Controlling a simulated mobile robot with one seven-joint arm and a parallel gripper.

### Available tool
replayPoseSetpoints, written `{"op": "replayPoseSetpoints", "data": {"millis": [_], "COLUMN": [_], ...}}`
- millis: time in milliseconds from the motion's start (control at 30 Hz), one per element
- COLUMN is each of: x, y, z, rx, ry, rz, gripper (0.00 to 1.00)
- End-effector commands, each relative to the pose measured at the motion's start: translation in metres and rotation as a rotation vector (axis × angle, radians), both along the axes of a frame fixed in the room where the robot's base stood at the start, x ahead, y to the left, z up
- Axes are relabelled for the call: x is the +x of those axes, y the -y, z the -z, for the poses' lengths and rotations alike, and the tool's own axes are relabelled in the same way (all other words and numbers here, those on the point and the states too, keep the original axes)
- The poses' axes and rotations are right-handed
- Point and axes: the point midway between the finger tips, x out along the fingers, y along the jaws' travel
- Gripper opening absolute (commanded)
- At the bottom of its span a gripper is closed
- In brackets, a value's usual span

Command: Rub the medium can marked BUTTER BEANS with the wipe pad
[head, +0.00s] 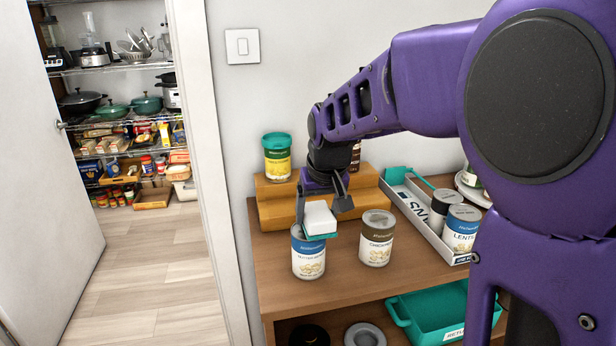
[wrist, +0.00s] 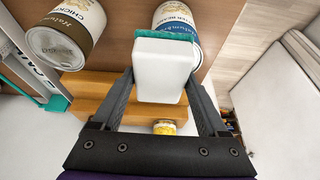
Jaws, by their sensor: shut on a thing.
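The BUTTER BEANS can (head: 309,260), with a blue and white label, stands upright at the front left of the wooden shelf top. It also shows in the wrist view (wrist: 178,17), partly hidden behind the pad. My gripper (head: 322,207) is shut on the wipe pad (head: 320,219), a white block with a green face. The pad (wrist: 162,68) sits between both fingers in the wrist view. In the head view it overlaps the can's top right edge; its green face is towards the can. I cannot tell for sure whether they touch.
A CHICKPEAS can (head: 377,240) stands close on the right. Behind is a stepped wooden riser (head: 275,213) with a teal-lidded yellow jar (head: 277,160). A grey tray (head: 411,209) with cans, including LENTILS (head: 460,230), is at right. A teal bin (head: 435,310) sits below.

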Motion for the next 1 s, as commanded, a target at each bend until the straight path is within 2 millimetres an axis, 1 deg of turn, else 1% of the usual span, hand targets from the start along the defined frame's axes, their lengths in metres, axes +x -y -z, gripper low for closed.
{"op": "replayPoseSetpoints", "data": {"millis": [33, 533, 700, 1000], "x": [0.001, 0.006, 0.007, 0.007], "y": [0.000, 0.001, 0.002, 0.002], "z": [-0.019, -0.067, -0.075, -0.074], "rx": [0.001, 0.001, 0.001, 0.001], "ry": [0.005, 0.003, 0.003, 0.003], "rz": [0.000, 0.001, 0.001, 0.001], "gripper": [0.32, 0.32, 0.32, 0.32]}}
